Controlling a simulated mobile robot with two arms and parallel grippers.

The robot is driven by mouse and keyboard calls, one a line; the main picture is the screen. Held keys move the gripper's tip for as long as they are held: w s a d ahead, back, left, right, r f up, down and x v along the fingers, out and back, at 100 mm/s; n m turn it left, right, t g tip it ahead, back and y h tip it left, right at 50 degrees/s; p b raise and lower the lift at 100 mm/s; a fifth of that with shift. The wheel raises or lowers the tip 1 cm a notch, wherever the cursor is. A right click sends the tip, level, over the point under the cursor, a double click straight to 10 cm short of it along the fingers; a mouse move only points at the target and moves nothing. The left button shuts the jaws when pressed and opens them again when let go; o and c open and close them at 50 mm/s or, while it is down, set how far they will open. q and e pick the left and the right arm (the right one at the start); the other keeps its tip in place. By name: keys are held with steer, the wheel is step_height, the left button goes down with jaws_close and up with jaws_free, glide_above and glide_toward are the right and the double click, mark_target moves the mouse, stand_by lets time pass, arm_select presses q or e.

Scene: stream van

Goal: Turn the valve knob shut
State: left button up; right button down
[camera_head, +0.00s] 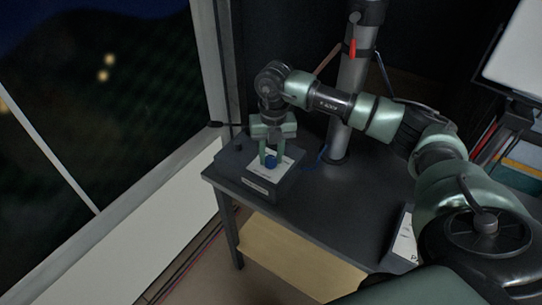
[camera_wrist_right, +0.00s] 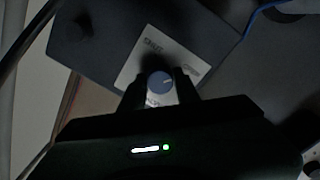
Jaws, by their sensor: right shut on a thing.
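My left gripper is not in view.
The dark table (camera_head: 334,209) has bare room right of the box. A grey vertical pole (camera_head: 352,95) stands behind it, with a blue cable near its foot. A white-framed window (camera_head: 211,60) is at left. A paper-topped box (camera_head: 404,240) is at the right, partly behind my arm.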

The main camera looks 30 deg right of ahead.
mark_target(270, 158)
steer(key=n+b, duration=0.1)
steer(key=n, duration=0.2)
steer(key=shift+f+n+b, duration=0.1)
steer(key=shift+n+b, duration=0.2)
steer(key=n+b, duration=0.1)
steer(key=n, duration=0.3)
steer(key=shift+a+b, duration=0.1)
steer(key=shift+b, duration=0.3)
steer(key=n+b, duration=0.1)
steer(key=n, duration=0.3)
steer(key=shift+n, duration=0.4)
steer(key=shift+n+g+b, duration=0.3)
steer(key=shift+n+b, duration=0.4)
steer(key=shift+n, duration=1.2)
steer(key=c, duration=1)
jaws_free()
steer(key=shift+c, duration=0.2)
steer(key=shift+w+r+b, duration=0.15)
steer(key=shift+r+b, duration=0.2)
steer(key=shift+r, duration=3.7)
